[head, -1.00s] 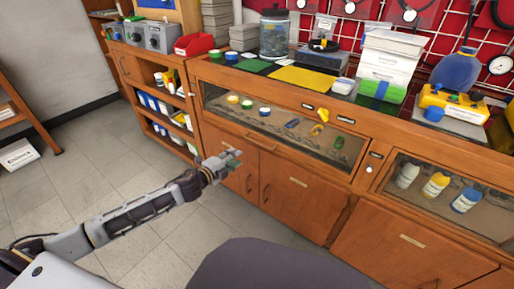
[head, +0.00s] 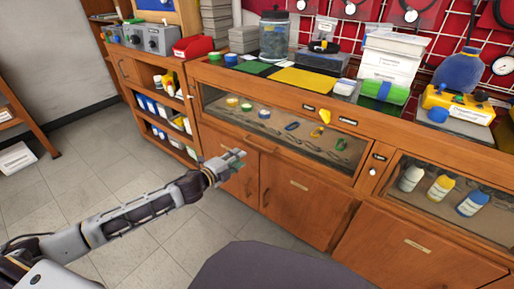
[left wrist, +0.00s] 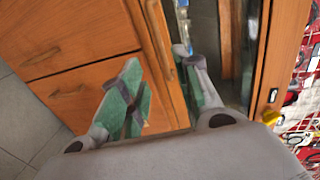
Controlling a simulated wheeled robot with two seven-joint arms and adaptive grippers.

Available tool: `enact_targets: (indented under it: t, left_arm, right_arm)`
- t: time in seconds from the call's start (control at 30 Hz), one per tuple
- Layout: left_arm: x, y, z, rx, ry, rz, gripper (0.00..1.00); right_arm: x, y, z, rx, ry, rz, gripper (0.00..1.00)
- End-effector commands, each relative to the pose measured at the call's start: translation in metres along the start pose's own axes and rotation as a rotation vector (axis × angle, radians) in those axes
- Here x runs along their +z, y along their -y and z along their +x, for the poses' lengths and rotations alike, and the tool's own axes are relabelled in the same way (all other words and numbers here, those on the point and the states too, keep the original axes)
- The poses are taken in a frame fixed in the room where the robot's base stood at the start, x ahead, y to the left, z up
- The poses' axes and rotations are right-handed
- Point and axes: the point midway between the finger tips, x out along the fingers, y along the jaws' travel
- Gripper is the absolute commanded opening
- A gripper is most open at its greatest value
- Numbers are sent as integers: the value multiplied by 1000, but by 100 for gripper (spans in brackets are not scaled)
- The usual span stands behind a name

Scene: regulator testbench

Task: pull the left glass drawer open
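The left glass drawer (head: 215,104) is a wide wood-framed glass front in the cabinet, with several small coloured parts behind the glass. It looks flush with the cabinet. A wooden handle bar (head: 262,143) runs along its lower rail. My left gripper (head: 241,158) is in front of the cabinet, just below and left of that handle in the head view. In the left wrist view my left gripper (left wrist: 165,85) is open, its green-padded fingers spread on either side of the wooden rail (left wrist: 160,50). I cannot tell whether they touch it. My right gripper is not in view.
Wooden cupboard doors (head: 285,195) lie below the drawer. A second glass drawer (head: 445,200) with several bottles is at the right. Jars, boxes and a yellow mat (head: 303,79) stand on the top. A grey seat-like shape (head: 270,268) fills the lower middle.

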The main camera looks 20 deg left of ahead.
Motion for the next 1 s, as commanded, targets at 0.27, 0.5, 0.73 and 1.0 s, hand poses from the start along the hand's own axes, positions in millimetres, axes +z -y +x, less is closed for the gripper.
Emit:
enact_targets:
  t: [0.27,0.5,0.73,1.0]
  left_arm:
    - [1,1,13,-2,1,1,32]
    - [0,1,25,-2,0,2,32]
    - [0,0,38,-2,0,0,32]
    - [0,0,53,-2,0,2,32]
  right_arm:
    - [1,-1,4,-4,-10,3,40]
    - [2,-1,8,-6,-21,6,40]
    - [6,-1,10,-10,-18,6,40]
    - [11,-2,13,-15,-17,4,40]
